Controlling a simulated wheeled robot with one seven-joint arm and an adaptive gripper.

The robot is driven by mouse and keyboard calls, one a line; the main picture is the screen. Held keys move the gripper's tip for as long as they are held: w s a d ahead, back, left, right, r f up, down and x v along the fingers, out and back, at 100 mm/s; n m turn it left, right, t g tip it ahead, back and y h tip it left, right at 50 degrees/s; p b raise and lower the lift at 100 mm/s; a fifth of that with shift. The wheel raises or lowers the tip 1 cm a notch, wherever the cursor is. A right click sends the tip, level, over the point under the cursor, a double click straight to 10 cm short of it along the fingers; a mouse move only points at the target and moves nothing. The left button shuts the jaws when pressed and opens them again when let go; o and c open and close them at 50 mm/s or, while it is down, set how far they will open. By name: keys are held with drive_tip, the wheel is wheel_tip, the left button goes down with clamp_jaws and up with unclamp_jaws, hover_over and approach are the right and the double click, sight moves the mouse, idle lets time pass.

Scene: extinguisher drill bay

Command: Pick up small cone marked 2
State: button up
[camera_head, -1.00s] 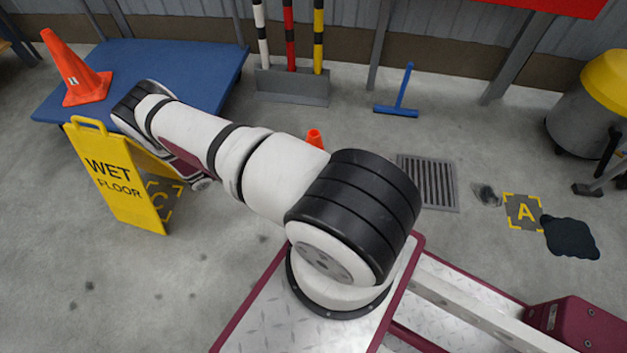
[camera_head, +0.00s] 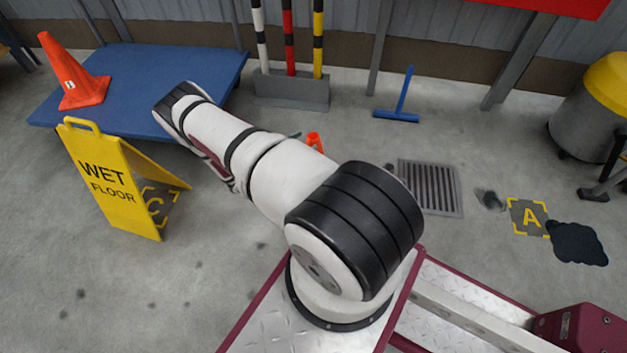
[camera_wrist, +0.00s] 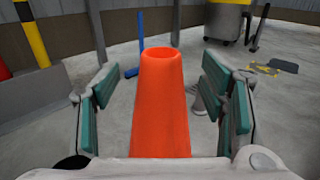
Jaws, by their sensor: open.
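A small orange cone (camera_wrist: 162,105) stands upright in the wrist view, between the two teal-padded fingers of my gripper (camera_wrist: 158,88). The gripper is open, with a gap visible on each side of the cone. No number shows on this cone's visible side, and its base is hidden by the gripper body. In the head view only the top of a small orange cone (camera_head: 314,141) shows behind my arm, with a bit of teal finger beside it. A larger orange cone (camera_head: 73,80) with a white mark, too small to read surely, stands on the blue platform (camera_head: 205,70).
A yellow wet-floor sign (camera_head: 112,185) stands at left. Striped posts (camera_head: 290,40), a blue squeegee (camera_head: 400,105) and a floor grate (camera_head: 430,187) lie beyond my arm. A dark puddle (camera_head: 577,243) and a yellow-topped bin (camera_head: 590,115) are at right.

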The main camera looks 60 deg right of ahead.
sight(308, 140)
drive_tip(key=b+x, duration=0.1)
drive_tip(key=x, duration=0.3)
drive_tip(key=shift+s+d+r+b, duration=0.1)
drive_tip(key=shift+r+b, duration=0.1)
drive_tip(key=shift+b, duration=0.1)
drive_tip(key=shift+c, duration=0.2)
clamp_jaws()
